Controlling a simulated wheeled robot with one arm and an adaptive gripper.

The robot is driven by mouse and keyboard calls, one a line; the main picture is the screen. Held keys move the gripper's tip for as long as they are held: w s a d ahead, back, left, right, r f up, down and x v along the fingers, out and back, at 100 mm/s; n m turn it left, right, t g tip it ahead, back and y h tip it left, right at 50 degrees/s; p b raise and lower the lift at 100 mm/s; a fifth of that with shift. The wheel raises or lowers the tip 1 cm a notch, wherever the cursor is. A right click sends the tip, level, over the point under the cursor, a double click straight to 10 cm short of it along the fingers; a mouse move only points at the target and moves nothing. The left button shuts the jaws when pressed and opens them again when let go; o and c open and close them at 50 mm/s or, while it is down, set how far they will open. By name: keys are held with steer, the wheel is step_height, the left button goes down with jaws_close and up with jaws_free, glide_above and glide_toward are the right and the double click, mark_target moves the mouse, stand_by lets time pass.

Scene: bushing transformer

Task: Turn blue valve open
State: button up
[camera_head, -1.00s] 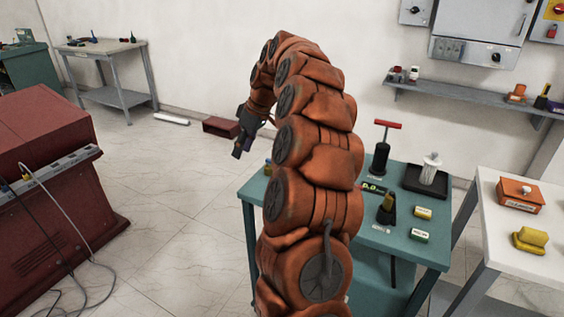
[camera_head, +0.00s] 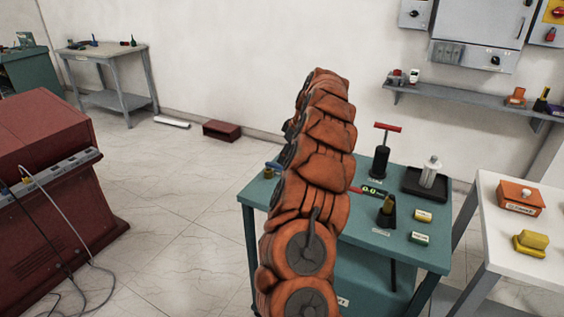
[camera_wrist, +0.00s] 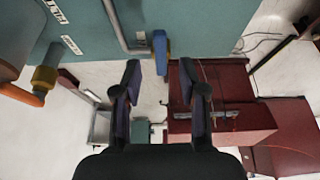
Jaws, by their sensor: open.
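The blue valve handle (camera_wrist: 160,52) shows in the wrist view, at the end of a grey pipe (camera_wrist: 126,38) by the edge of the teal table. My gripper (camera_wrist: 159,80) is open, with its two fingers apart on either side of the handle's line. The handle lies just beyond the fingertips, and I see no contact. In the head view a small blue part (camera_head: 272,168) shows at the table's left corner, beside my orange arm. My gripper is hidden behind the arm there.
The teal table (camera_head: 405,246) carries a black pump with a red handle (camera_head: 381,150), a tray with a bottle and small labelled blocks. A white table (camera_head: 520,255) stands to its right. The dark red transformer cabinet (camera_head: 50,190) is at left, with open floor between.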

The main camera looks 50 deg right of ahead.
mark_target(280, 166)
steer(key=x, duration=0.4)
steer(key=shift+p, duration=0.35)
jaws_close()
steer(key=shift+a, duration=0.1)
